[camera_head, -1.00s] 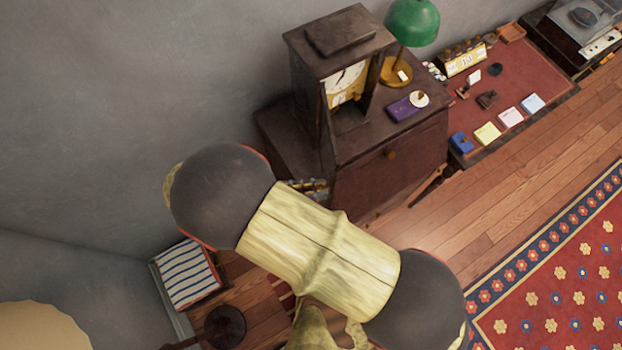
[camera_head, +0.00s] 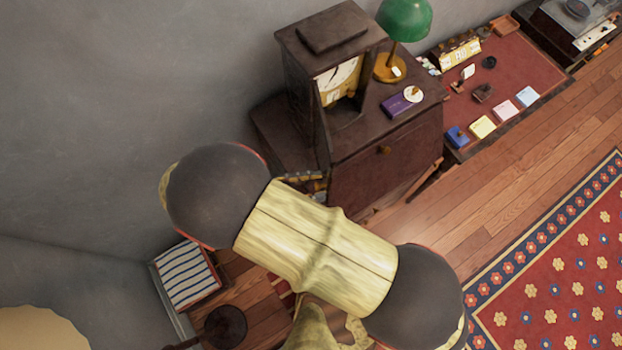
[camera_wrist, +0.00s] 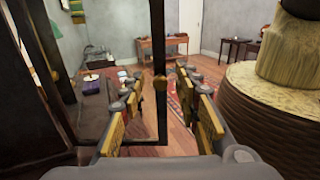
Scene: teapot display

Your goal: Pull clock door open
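The dark wooden clock (camera_head: 332,32) stands on a dark cabinet in the head view, its pale dial (camera_head: 340,78) partly visible. In the wrist view the dark frame of the clock door (camera_wrist: 161,55) stands upright ahead, with the room visible through and past it. My gripper (camera_wrist: 165,98) is open, one finger on each side of the door's upright and knob. I cannot tell whether either finger touches them. In the head view my arm hides most of the gripper. How far the door is open is unclear.
A green lamp (camera_head: 404,20) and a purple box (camera_head: 398,105) stand on the cabinet (camera_head: 385,165) beside the clock. A desk (camera_head: 520,70) with small items is to the right. A striped box (camera_head: 186,274) is lower left. Wooden floor and a red rug (camera_head: 560,270) lie clear at right.

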